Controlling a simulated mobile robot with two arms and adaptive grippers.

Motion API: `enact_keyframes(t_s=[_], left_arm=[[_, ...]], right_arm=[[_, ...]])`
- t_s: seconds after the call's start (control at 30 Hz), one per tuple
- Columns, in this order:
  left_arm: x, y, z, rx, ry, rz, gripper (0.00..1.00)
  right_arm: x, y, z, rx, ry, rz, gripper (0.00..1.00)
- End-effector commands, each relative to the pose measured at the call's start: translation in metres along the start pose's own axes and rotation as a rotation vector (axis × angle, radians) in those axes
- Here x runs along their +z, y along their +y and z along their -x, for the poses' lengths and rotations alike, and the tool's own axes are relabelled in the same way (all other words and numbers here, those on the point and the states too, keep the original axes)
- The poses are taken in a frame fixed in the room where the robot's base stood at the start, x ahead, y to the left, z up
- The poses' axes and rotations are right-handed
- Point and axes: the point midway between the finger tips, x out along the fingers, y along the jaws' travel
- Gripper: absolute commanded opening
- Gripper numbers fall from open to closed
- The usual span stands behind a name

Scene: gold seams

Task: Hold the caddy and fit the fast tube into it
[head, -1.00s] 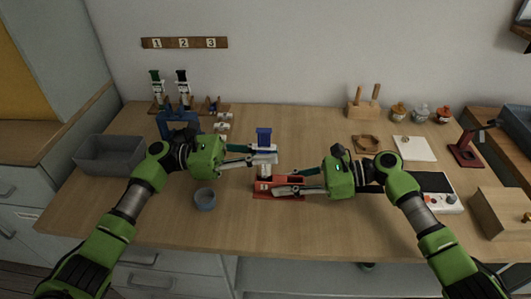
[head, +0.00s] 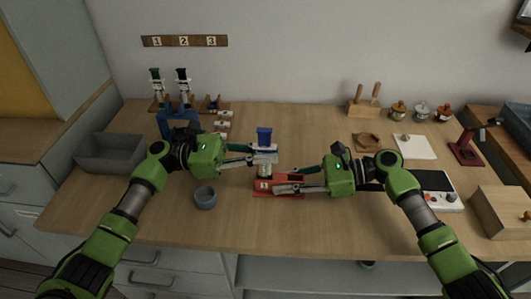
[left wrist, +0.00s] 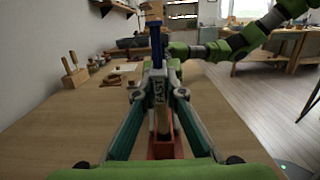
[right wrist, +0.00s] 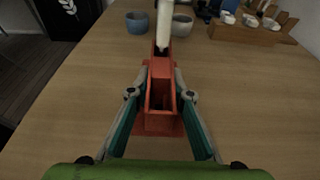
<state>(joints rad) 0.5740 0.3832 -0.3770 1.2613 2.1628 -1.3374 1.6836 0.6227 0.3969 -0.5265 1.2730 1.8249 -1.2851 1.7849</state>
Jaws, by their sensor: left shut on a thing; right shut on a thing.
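The fast tube is white with a blue cap (head: 264,136). My left gripper (head: 266,159) is shut on it and holds it upright. Its label FAST (left wrist: 159,92) faces the left wrist camera. The red caddy (head: 264,185) sits on the table, and my right gripper (head: 278,188) is shut on its sides. The caddy (right wrist: 160,122) also shows in the right wrist view, with open compartments. The white tube (right wrist: 164,22) stands over the caddy's far end there. Its lower end is at the rim, and I cannot tell how far inside it is.
A blue-grey cup (head: 205,198) stands left of the caddy. A grey bin (head: 108,155) is at the left. A blue rack (head: 178,122) with other tubes stands at the back left. A device with a dark top (head: 435,182) and a wooden box (head: 500,214) are at the right.

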Motion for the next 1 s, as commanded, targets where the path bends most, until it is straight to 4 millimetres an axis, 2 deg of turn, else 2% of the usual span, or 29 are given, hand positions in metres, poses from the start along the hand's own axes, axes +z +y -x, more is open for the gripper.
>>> enact_keyframes(t_s=[0.43,1.0], left_arm=[[-0.009,0.0,0.001,-0.001,-0.001,0.001,0.0],[-0.011,0.0,0.001,0.0,0.0,0.0,0.0]], right_arm=[[0.0,0.0,0.0,0.0,-0.001,0.0,0.08],[0.0,0.0,0.0,0.0,-0.001,0.0,0.08]])
